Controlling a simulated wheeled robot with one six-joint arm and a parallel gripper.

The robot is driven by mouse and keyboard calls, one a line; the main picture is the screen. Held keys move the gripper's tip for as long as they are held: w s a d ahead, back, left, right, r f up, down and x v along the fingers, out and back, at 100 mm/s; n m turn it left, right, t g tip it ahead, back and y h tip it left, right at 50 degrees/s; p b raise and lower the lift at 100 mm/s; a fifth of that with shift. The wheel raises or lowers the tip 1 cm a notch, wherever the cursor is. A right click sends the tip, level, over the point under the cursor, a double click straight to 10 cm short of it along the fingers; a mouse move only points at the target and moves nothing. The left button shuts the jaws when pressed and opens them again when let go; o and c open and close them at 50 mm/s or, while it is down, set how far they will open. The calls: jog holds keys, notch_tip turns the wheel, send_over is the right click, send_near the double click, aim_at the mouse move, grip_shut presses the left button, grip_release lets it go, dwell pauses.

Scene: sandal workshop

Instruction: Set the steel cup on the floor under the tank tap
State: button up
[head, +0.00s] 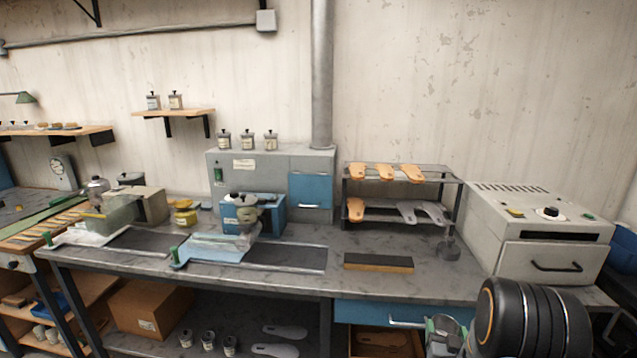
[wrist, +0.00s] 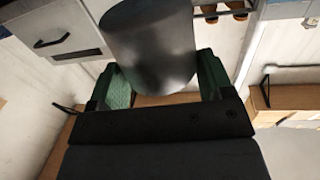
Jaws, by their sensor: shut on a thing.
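The steel cup (wrist: 150,45) is a smooth grey cylinder in the wrist view. My gripper (wrist: 158,88) is shut on it, with a green finger at each side. In the head view my gripper (head: 445,330) is at the bottom right, in front of the bench edge, with the grey cup (head: 443,324) partly visible between the green fingers. My dark arm hides part of the area to its right. I cannot make out the tank or its tap in either view, and the floor below the cup is not shown in the head view.
A long grey workbench (head: 300,285) stands along the wall, with a blue drawer (head: 365,312) near my gripper. A sandal rack (head: 400,215), a black-topped block (head: 378,262) and a white oven (head: 550,232) stand on it. A cardboard box (head: 150,308) is on the lower shelf.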

jog(key=a+f+n+y, duration=0.1)
jog(key=a+f+y, duration=0.1)
jog(key=a+f, duration=0.3)
jog(key=a+f+n+y, duration=0.2)
jog(key=a+f, duration=0.3)
jog(key=a, duration=0.6)
jog(key=shift+s+t+y, duration=0.25)
jog(key=shift+t+y, duration=0.05)
jog(key=shift+y, duration=0.2)
